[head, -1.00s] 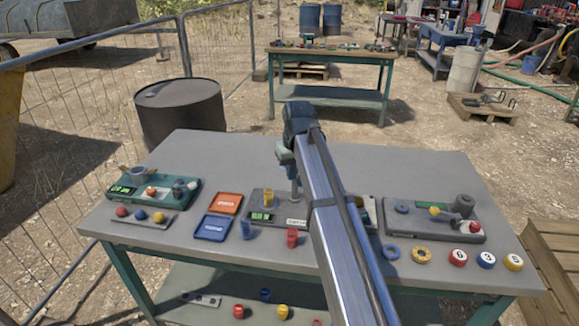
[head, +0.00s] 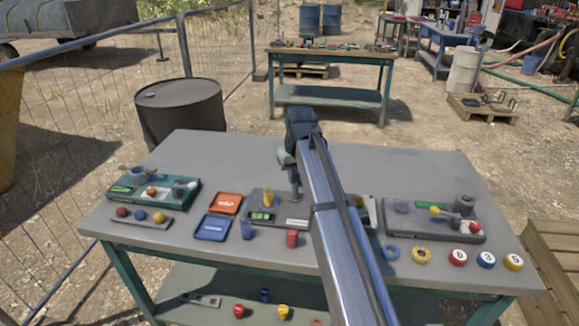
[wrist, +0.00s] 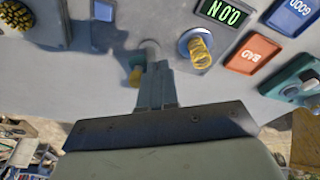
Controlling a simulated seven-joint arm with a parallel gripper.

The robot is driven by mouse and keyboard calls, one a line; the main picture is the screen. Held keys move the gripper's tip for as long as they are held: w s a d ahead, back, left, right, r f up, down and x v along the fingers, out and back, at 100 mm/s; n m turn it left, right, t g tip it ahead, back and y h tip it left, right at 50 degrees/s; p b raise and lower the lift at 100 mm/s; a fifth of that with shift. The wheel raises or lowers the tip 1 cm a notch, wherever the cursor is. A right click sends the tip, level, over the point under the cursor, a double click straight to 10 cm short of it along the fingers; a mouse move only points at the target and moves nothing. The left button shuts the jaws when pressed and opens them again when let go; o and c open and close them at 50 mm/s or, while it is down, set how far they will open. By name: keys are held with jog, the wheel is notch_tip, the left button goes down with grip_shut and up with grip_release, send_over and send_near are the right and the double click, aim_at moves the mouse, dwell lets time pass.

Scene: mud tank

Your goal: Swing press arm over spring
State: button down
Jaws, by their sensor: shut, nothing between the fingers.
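The spring (head: 268,199) is a yellow coil standing on the grey tester beside its green display; the wrist view shows it upright on a round seat (wrist: 197,48), right of my fingers. The display (wrist: 222,12) appears to read 0.0 N. My gripper (head: 295,190) points down at the tester, right of the spring. In the wrist view its fingers (wrist: 155,78) are shut, close to a grey post (wrist: 149,48); I cannot tell if they touch it. A small yellow and teal part (wrist: 135,75) shows partly behind the fingers. The press arm is not clearly seen; my gripper and arm cover that part.
Orange BAD (head: 226,203) and blue GOOD (head: 213,227) trays lie left of the tester. A blue piece (head: 246,229) and red cylinder (head: 292,238) stand in front. Another grey device (head: 430,228) is at right, a green one (head: 150,192) at left. The table's back (head: 220,155) is clear.

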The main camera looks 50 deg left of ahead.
jog(key=shift+w, duration=0.75)
jog(key=shift+w+d, duration=0.2)
jog(key=shift+w, duration=0.65)
dwell(0.3)
jog(key=shift+w, duration=0.7)
jog(key=shift+s+d, duration=0.1)
jog(key=shift+d, duration=0.05)
dwell(0.3)
jog(key=shift+s+d, duration=0.25)
jog(key=shift+s, duration=0.1)
